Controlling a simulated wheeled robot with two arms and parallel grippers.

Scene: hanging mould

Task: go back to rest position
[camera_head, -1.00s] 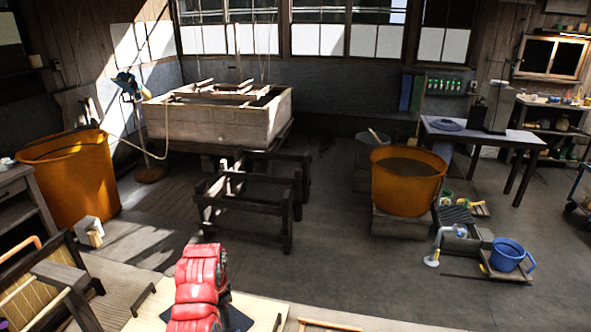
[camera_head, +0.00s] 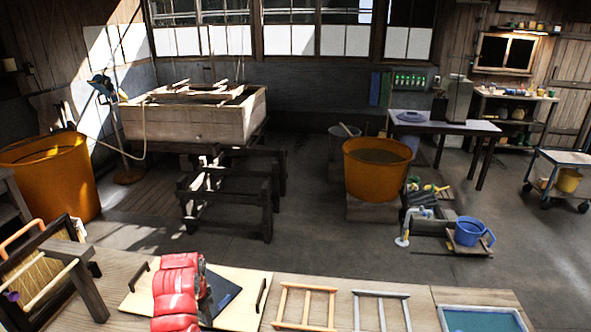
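My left gripper (camera_head: 181,290) shows as a red, segmented shape at the bottom of the head view, over a pale board (camera_head: 236,308) on the front workbench. Its fingers cannot be made out, so I cannot tell whether it is open or shut. I see nothing clearly held in it. A dark flat panel (camera_head: 220,298) lies on the board beside it. A dark-framed mould with a yellowish screen (camera_head: 38,282) leans at the wooden stand on the left, apart from the gripper. My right gripper is not in view.
The front bench also holds a light wooden frame (camera_head: 306,306), a grey frame (camera_head: 382,312) and a teal-filled tray (camera_head: 484,320). Beyond stand a wooden vat (camera_head: 190,122), an orange tub (camera_head: 376,168), a blue bucket (camera_head: 468,232) and a cart (camera_head: 560,158). Floor (camera_head: 310,235) between is clear.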

